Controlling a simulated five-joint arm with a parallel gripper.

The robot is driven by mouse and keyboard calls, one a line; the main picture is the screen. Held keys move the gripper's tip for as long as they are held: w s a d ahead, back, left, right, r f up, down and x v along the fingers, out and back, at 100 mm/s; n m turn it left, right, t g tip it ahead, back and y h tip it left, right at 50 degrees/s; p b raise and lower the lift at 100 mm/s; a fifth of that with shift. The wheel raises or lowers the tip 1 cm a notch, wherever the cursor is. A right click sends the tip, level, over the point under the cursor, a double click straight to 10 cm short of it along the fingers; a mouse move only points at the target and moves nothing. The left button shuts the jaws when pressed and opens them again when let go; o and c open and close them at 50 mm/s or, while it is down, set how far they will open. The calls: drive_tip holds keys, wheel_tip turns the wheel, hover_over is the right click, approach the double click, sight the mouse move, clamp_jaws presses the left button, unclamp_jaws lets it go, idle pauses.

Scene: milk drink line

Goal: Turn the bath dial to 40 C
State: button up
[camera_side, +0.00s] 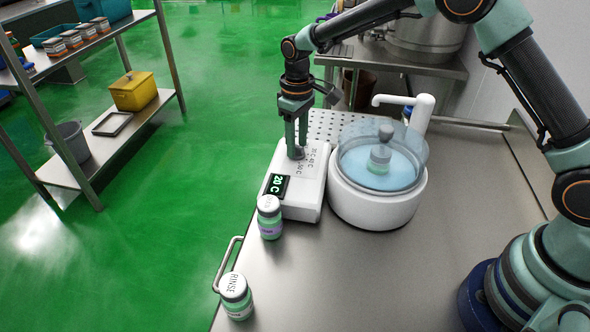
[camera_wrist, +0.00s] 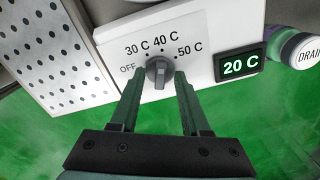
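The bath dial (camera_wrist: 158,72) is a grey knob on the white control box (camera_side: 300,208). Labels OFF, 30 C, 40 C and 50 C curve around it in the wrist view. I cannot tell surely which mark its pointer faces. The display (camera_wrist: 240,66) reads 20 C; it also shows in the side view (camera_side: 277,187). My gripper (camera_wrist: 159,75) points down at the dial, with one finger on each side of it. The fingers look apart from the knob, with a small gap on each side. In the side view, my gripper (camera_side: 297,150) hides most of the dial.
A white round bath (camera_side: 375,208) with a clear cover and a bottle (camera_side: 380,158) inside stands right of the box. A purple-labelled bottle (camera_side: 270,217) stands close to the box's front. A RINSE bottle (camera_side: 236,297) stands near the bench's left edge. The front bench is clear.

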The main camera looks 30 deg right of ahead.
sight(299, 146)
wheel_tip(299, 146, up, 12)
idle(0.6)
drive_tip(key=shift+r, duration=0.15)
drive_tip(key=s+d+r+m+t, duration=0.1)
drive_tip(key=s+d+r+t, duration=0.1)
drive_tip(key=s+d+r, duration=0.3)
drive_tip(key=s+d+r+m+t, duration=0.1)
drive_tip(key=s+d+r, duration=0.15)
drive_tip(key=s, duration=0.35)
drive_tip(key=s+d+f+m+t, duration=0.2)
drive_tip(key=s+d, duration=0.1)
drive_tip(key=s, duration=0.8)
drive_tip(key=shift+t, duration=0.3)
